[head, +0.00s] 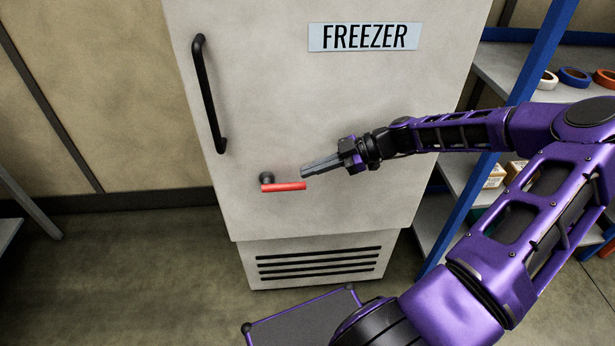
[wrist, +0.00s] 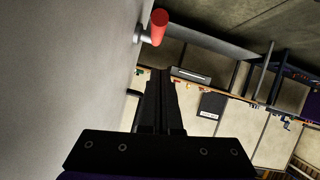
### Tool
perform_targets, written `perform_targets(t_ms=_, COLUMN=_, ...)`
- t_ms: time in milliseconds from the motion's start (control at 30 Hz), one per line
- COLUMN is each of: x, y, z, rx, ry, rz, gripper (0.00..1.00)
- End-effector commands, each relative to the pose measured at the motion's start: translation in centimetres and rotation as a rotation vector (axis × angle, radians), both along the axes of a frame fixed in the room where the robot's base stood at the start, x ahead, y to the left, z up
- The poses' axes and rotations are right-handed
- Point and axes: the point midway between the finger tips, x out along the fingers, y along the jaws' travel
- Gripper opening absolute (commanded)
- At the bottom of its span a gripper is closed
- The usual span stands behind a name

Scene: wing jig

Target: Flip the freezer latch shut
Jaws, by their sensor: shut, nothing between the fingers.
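The freezer (head: 330,120) stands upright with its white door facing me and a FREEZER label near the top. The latch (head: 285,187) is a red lever on a dark round pivot, low on the door, and it lies about level, pointing right. In the wrist view the red latch (wrist: 159,27) shows at the top, beyond the fingertips. My gripper (head: 304,171) is shut and empty. Its tips are just above and near the latch's right end; I cannot tell whether they touch it. In the wrist view the fingers (wrist: 160,75) are together, apart from the latch in the picture.
A black door handle (head: 208,95) is at the door's upper left. A blue-framed shelf (head: 505,130) with tape rolls (head: 574,77) and boxes stands to the right, close to my arm. The floor (head: 130,260) at the left is clear.

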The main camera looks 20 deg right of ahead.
Motion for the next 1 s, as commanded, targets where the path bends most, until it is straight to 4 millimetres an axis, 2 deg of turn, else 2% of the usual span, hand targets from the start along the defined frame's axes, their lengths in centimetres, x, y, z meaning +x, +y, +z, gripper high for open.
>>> perform_targets(t_ms=33, x=-0.4, y=-1.3, z=0.3, rx=-0.001, ry=-0.001, rz=-0.005, gripper=0.00)
perform_targets(t_ms=200, x=-1.6, y=-4.5, z=1.2, rx=0.000, ry=-0.001, rz=-0.003, gripper=0.00)
perform_targets(t_ms=400, x=-2.5, y=-6.5, z=1.7, rx=0.001, ry=-0.001, rz=0.001, gripper=0.00)
perform_targets(t_ms=1000, x=-2.7, y=-7.0, z=1.9, rx=0.002, ry=-0.002, rz=0.003, gripper=0.00)
